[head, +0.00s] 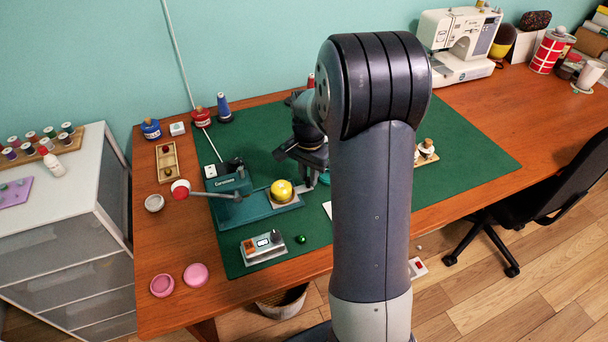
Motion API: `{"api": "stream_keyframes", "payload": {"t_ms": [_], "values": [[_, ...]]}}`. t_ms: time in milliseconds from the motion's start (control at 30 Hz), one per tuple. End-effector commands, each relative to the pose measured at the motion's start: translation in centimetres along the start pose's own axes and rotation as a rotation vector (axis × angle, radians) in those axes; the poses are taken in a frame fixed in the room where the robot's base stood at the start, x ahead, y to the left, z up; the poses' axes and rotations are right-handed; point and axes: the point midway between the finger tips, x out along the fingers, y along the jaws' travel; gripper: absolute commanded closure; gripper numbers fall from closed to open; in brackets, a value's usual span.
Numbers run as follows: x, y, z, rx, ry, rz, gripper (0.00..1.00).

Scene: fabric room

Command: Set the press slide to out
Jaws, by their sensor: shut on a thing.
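The teal press (229,184) stands on the green mat at the left of the table. Its lever with a red-and-white knob (180,188) points left. Its teal base (258,213) reaches right, and a yellow domed piece (281,190) sits on a pale square plate on the slide (290,202), to the right of the press body. My gripper (310,180) is low at the right end of the slide, shut on what looks like the slide's handle. My arm hides part of the gripper, and the fingertips are small in the head view.
Pink round pots (196,275) stand at the front left. My arm hides the mat's middle.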

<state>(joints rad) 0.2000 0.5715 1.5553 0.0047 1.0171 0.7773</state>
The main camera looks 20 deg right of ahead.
Motion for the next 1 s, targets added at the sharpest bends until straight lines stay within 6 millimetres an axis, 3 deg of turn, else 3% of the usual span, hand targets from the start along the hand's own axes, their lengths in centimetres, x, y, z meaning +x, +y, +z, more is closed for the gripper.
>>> {"api": "stream_keyframes", "payload": {"t_ms": [33,67,333,667,1000], "values": [[-0.1,0.1,-0.3,0.000,0.008,0.002,1.00],[-0.1,0.1,-0.3,0.000,0.009,0.002,0.81],[0.0,0.1,-0.2,0.000,0.006,0.002,0.59],[-0.8,0.0,-0.2,0.000,0.007,-0.001,0.59],[-7.3,0.0,-0.2,0.001,0.009,-0.002,0.59]]}}
